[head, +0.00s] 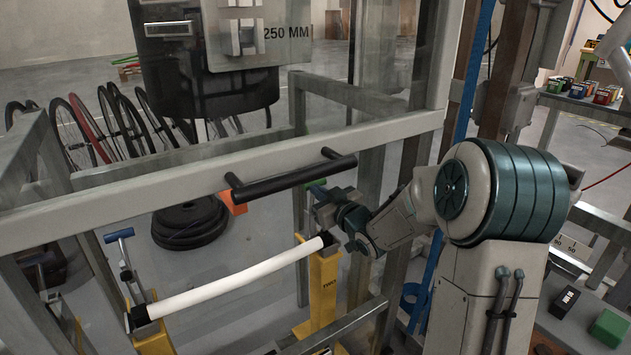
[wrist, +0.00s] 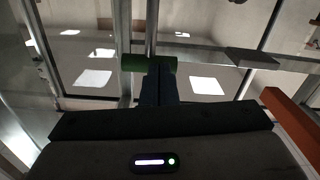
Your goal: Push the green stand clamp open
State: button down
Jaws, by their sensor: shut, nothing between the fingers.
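The green stand clamp shows as a small green bar (head: 317,183) just behind my gripper in the head view, beside the top of the right yellow stand (head: 323,285). In the wrist view the green bar (wrist: 138,62) lies crosswise at my fingertips. My gripper (head: 319,197) is shut with nothing between its fingers; the closed fingers (wrist: 158,72) overlap the bar's right part. I cannot tell whether they touch it. The rest of the clamp is hidden by my gripper and arm.
A white tube (head: 235,275) rests across the right yellow stand and a left yellow stand (head: 155,337). A blue-handled clamp (head: 119,235) stands by the left one. A grey frame beam (head: 130,200) with a black handle (head: 290,179) crosses close to my gripper.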

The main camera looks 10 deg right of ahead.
jog(key=shift+f+b+x, duration=0.2)
jog(key=shift+b+x, duration=0.15)
jog(key=shift+x, duration=1.2)
jog(key=shift+f+b+x, duration=0.15)
jog(key=shift+b+x, duration=0.15)
jog(key=shift+x, duration=1.2)
jog(key=shift+d, duration=0.1)
jog(key=r+p+v, duration=0.3)
jog(key=v, duration=1.1)
